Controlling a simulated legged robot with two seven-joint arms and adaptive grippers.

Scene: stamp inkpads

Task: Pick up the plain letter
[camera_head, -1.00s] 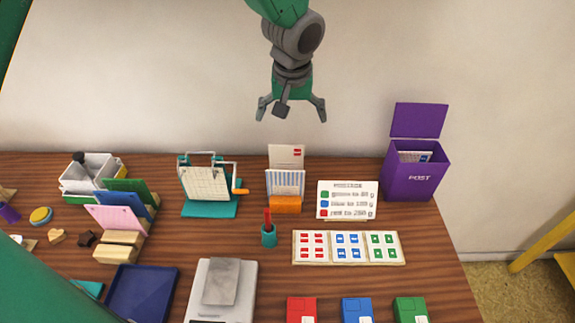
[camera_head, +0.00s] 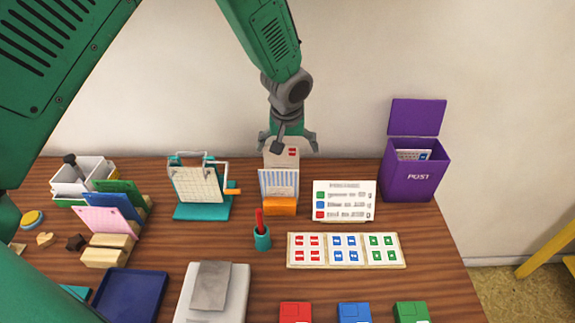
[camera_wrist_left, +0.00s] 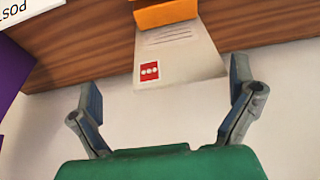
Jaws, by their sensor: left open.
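The plain letter (camera_head: 283,160) is pale with a red stamp and stands upright behind a blue-striped letter (camera_head: 278,184) in the orange holder (camera_head: 280,207). In the left wrist view the plain letter (camera_wrist_left: 182,55) shows its stamp corner and faint lines, with its lower end at the orange holder (camera_wrist_left: 166,14). My left gripper (camera_head: 289,147) is open at the top of the plain letter. In the left wrist view the fingers of my left gripper (camera_wrist_left: 165,95) are wide apart on either side of the letter's free edge, with nothing gripped. My right gripper is not in view.
A teal stand (camera_head: 203,212) with a card is left of the holder. A rates sign (camera_head: 344,202) and a purple post box (camera_head: 412,178) are to the right. A pen cup (camera_head: 262,239) and stamp sheet (camera_head: 346,250) are in front. The wall is close behind.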

